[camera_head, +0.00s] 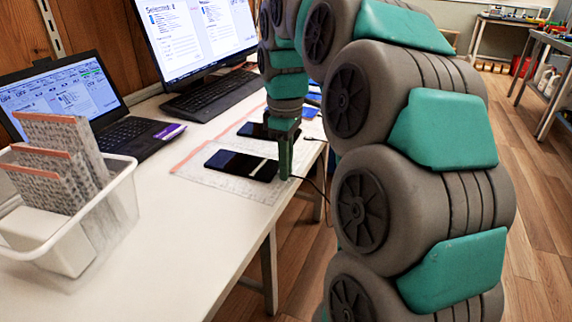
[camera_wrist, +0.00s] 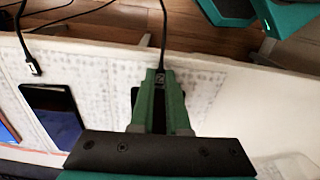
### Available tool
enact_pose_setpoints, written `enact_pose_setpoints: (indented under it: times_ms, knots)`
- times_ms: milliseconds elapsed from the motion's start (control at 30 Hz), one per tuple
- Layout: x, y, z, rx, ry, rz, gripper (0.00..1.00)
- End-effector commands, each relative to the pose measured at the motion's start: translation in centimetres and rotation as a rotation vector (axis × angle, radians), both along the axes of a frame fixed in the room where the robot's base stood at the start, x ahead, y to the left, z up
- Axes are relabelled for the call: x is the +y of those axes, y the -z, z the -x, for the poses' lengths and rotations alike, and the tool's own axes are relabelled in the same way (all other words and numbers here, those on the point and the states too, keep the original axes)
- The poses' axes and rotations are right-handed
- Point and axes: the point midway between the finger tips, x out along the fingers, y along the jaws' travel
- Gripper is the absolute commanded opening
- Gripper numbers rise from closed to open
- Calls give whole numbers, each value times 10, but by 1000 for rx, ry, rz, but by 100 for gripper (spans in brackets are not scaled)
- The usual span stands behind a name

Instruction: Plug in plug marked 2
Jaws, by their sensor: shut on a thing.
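My gripper (camera_head: 285,172) is upright over the white table, at the right end of the near dark phone (camera_head: 235,163). In the wrist view, my gripper (camera_wrist: 159,80) is shut on a small dark plug (camera_wrist: 160,76) with a pale mark that looks like a 2. Its black cable (camera_wrist: 164,30) runs away toward the table edge. A phone (camera_wrist: 134,97) lies under the fingers, mostly hidden. I cannot tell whether the plug touches its port. Another phone (camera_wrist: 53,112) lies to the left, and a second plug (camera_wrist: 35,68) lies loose beyond its end.
A white basket (camera_head: 125,195) with grey speckled panels stands at the front left. A laptop (camera_head: 130,135), a keyboard (camera_head: 215,95) and a monitor (camera_head: 200,35) line the back. The table (camera_head: 200,240) is clear in front of the near phone.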

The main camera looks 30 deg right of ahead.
Motion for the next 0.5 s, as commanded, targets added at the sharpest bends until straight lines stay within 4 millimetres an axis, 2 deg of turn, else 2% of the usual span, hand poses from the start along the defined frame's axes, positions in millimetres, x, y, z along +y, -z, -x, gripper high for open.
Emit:
enact_pose_setpoints:
  times_ms: [200,233,500]
  knots:
    - [1,0,-1,0,0,0,0]
    - [1,0,-1,0,0,0,15]
    - [1,0,-1,0,0,0,45]
